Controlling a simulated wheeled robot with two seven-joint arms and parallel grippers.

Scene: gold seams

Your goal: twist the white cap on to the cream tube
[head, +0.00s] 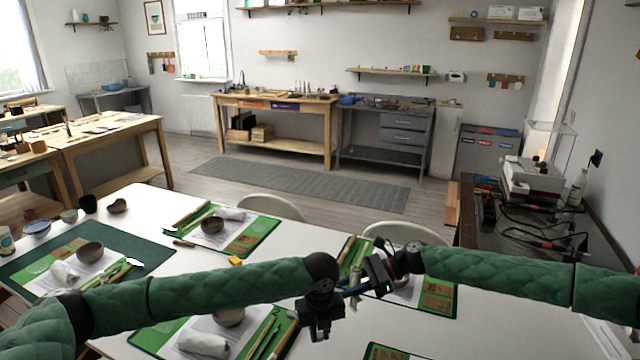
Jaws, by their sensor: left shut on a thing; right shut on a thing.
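My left gripper (320,320) hangs below its dark wrist, above the front middle of the white table. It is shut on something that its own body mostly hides. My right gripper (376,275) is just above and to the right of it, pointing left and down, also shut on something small. The two grippers are close together, with a thin bluish-grey part between them. I cannot clearly make out the white cap or the cream tube, nor whether they touch. Which gripper holds which is too small to tell.
The white table (490,290) carries several green mats with papers, tools and bowls, such as the bowl (213,225) at the back. A dark green mat (140,245) lies at the left. Two pale chairs (272,206) stand behind. A cluttered bench (490,240) is at the right.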

